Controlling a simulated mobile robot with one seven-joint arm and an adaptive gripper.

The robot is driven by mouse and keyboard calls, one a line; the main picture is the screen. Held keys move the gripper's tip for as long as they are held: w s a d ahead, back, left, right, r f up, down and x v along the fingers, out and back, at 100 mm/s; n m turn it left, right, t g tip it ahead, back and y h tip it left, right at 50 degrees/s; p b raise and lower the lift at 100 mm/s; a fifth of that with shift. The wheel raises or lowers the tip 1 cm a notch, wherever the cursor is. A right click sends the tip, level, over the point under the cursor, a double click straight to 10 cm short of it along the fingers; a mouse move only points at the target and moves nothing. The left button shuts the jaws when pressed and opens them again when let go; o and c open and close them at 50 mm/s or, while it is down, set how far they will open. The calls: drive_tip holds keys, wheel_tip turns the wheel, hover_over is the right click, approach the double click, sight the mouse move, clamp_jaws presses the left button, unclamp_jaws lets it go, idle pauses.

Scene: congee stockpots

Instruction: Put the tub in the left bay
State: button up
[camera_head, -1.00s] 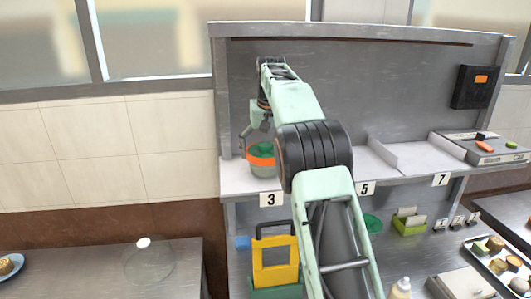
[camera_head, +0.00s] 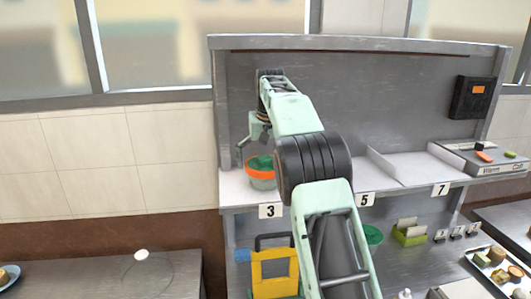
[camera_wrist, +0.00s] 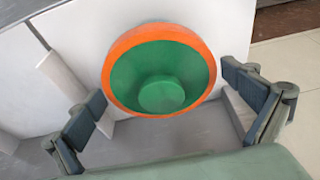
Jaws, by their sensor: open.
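The tub (camera_head: 261,182) has an orange rim and a green inside. It stands upright on the shelf in the left bay, above the label 3. My gripper (camera_head: 252,151) is open at the tub, just above and to the left of its rim. In the wrist view the tub (camera_wrist: 160,69) appears between the spread fingers of my gripper (camera_wrist: 168,103), apart from both fingertips. Nothing is held. My arm hides part of the shelf right of the tub.
The shelf (camera_head: 235,192) has a low divider (camera_head: 391,166) and labels 3, 5 and 7. A grey box (camera_head: 485,160) stands at its right end. Below are a yellow frame (camera_head: 272,272), a green bowl (camera_head: 372,234) and a food tray (camera_head: 500,265). The bays around 5 and 7 look clear.

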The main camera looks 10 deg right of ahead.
drive_tip(key=v, duration=1.1)
drive_tip(key=shift+r, duration=0.35)
drive_tip(key=shift+s, duration=0.15)
